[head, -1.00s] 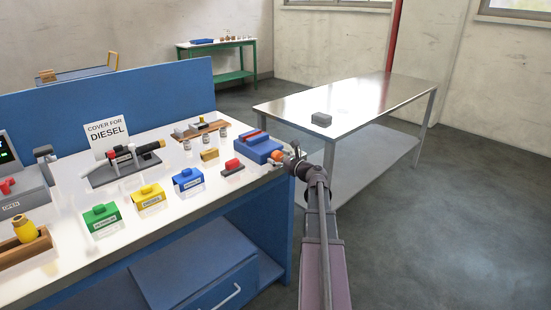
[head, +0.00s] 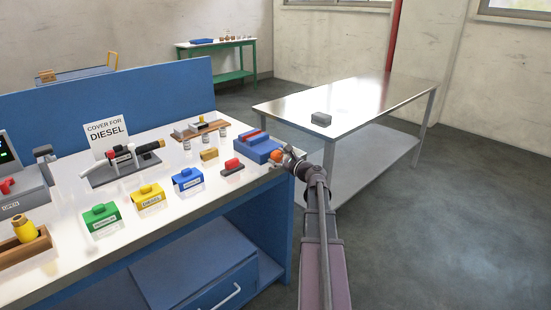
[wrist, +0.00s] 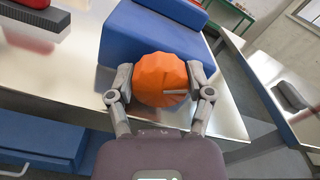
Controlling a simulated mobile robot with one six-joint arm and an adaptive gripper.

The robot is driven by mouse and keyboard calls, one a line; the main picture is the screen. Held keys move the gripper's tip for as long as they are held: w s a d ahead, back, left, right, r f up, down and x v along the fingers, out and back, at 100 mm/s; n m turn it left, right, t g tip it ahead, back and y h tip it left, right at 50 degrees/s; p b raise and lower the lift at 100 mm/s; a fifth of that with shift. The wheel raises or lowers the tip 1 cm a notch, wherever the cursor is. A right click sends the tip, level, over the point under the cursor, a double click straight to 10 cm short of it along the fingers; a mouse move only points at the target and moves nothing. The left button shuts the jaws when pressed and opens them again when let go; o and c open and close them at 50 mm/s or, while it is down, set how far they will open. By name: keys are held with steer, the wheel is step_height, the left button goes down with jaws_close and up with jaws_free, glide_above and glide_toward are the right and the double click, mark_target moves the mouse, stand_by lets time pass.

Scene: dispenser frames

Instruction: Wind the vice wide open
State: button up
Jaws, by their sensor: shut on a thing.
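The blue vice (head: 258,146) stands at the right end of the white workbench, with a red strip along its top. Its blue body also shows in the wrist view (wrist: 150,42). An orange ribbed knob (wrist: 160,80) is at the vice's near end. My gripper (wrist: 160,92) is shut on this knob, one finger on each side. In the head view my gripper (head: 284,158) reaches the knob from the right, past the bench edge. The gap between the vice jaws cannot be made out.
A red block on a dark base (head: 232,166) and blue (head: 188,179), yellow (head: 150,197) and green (head: 102,218) covers sit left of the vice. A steel table (head: 375,100) with a grey block (head: 321,119) stands to the right. Floor between is open.

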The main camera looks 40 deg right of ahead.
steer(key=shift+w+n, duration=0.1)
steer(key=shift+n, duration=0.2)
steer(key=o, duration=1.1)
steer(key=shift+o, duration=0.2)
steer(key=s, duration=1.2)
steer(key=shift+d, duration=0.45)
